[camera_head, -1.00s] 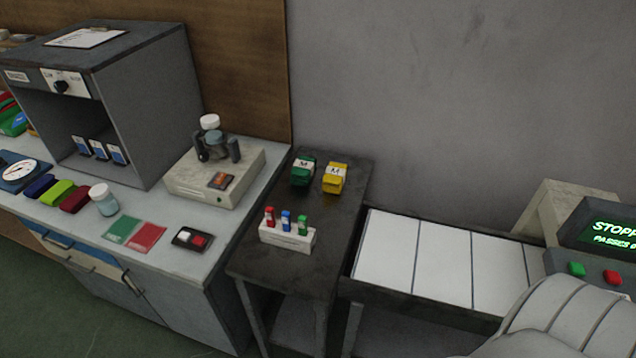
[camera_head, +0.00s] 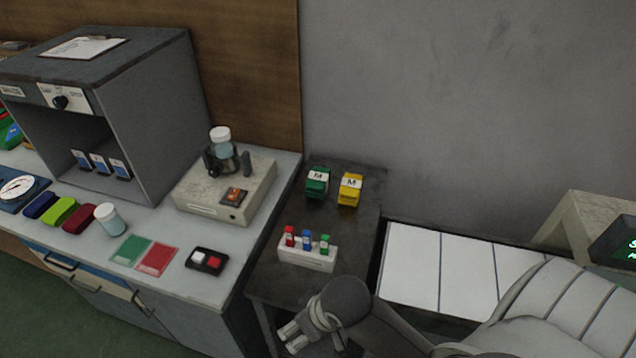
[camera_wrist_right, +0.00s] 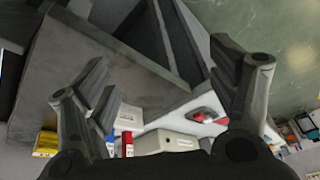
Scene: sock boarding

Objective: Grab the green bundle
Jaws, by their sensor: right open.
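The green bundle (camera_head: 317,184) with a white M band stands on the dark side table (camera_head: 345,228), near its back edge. A yellow bundle (camera_head: 350,190) with the same kind of band stands just right of it. My right gripper (camera_head: 294,336) is at the table's front edge in the head view, well short of the bundle and empty. Its spread fingers (camera_wrist_right: 160,60) show in the right wrist view, with the yellow bundle (camera_wrist_right: 46,143) low at the left. I cannot make out the green bundle there for certain. My left gripper is out of view.
A white rack (camera_head: 306,254) with red, blue and green markers stands on the table between my right gripper and the bundles. A white-slatted conveyor (camera_head: 412,262) is right.

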